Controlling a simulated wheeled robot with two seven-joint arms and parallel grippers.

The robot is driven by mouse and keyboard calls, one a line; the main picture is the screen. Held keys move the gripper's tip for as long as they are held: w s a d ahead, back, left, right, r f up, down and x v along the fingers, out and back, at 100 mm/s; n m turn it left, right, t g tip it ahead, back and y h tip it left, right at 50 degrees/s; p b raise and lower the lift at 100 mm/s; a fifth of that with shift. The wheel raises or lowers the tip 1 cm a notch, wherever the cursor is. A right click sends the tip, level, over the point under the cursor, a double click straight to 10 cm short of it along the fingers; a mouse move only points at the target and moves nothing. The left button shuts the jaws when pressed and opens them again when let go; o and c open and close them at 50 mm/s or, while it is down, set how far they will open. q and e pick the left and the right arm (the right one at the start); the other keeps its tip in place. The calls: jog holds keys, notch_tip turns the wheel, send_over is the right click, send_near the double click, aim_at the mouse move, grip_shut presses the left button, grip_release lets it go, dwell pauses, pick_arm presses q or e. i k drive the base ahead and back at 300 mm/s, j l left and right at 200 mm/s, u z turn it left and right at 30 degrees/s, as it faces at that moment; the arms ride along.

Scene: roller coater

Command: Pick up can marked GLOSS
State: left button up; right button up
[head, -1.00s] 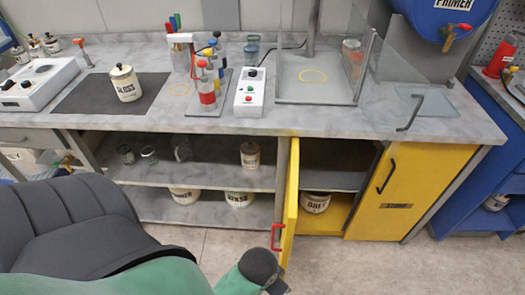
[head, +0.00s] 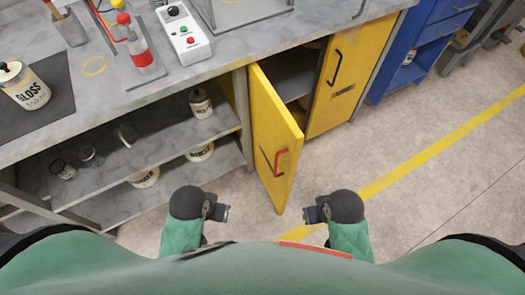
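The white can marked GLOSS (head: 28,92) stands upright on a dark mat (head: 62,82) on the grey worktop, at the left edge of the head view. My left gripper (head: 222,213) and my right gripper (head: 312,214) are low in front of the bench, over the floor, well apart from the can. Both are small and dark, and I cannot tell whether their fingers are open.
A yellow cabinet door (head: 275,135) with a red handle stands open in front of my grippers. Shelves (head: 105,195) under the worktop hold several cans and jars. A white button box (head: 184,36) and a red-filled bottle (head: 143,54) are on the worktop. Floor at right is clear.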

aim_at(28, 91)
jog(key=u, duration=1.7)
